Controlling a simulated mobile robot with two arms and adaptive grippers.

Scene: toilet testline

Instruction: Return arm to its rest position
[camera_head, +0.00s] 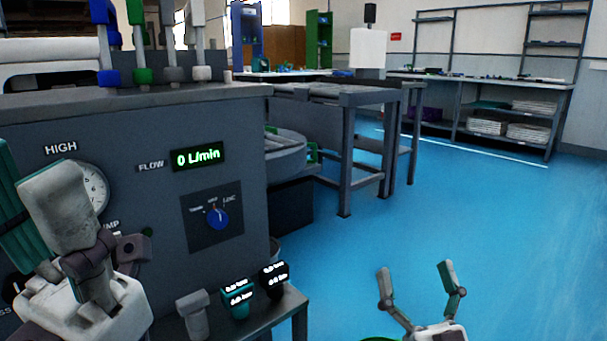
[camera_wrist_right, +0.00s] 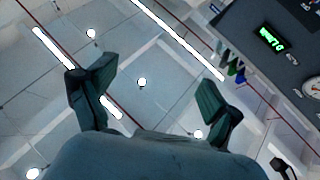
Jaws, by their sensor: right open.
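My right gripper (camera_head: 414,272) is at the bottom right of the head view, its two fingers pointing up and spread apart. It is open and empty, over the blue floor and apart from the bench. In the right wrist view my right gripper (camera_wrist_right: 154,88) also shows wide-spread fingers with nothing between them; the ceiling and its lamps lie beyond. My left gripper (camera_head: 45,205) is at the lower left of the head view, in front of the grey test panel. Its fingers overlap in the picture, so their opening is unclear.
The grey test panel (camera_head: 228,125) carries a gauge, a flow display reading 0 L/min and a blue knob (camera_head: 217,218). Small devices with displays (camera_head: 237,297) stand on a low ledge below it. A metal table (camera_head: 345,97) stands behind. The blue floor (camera_head: 480,220) at right is clear.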

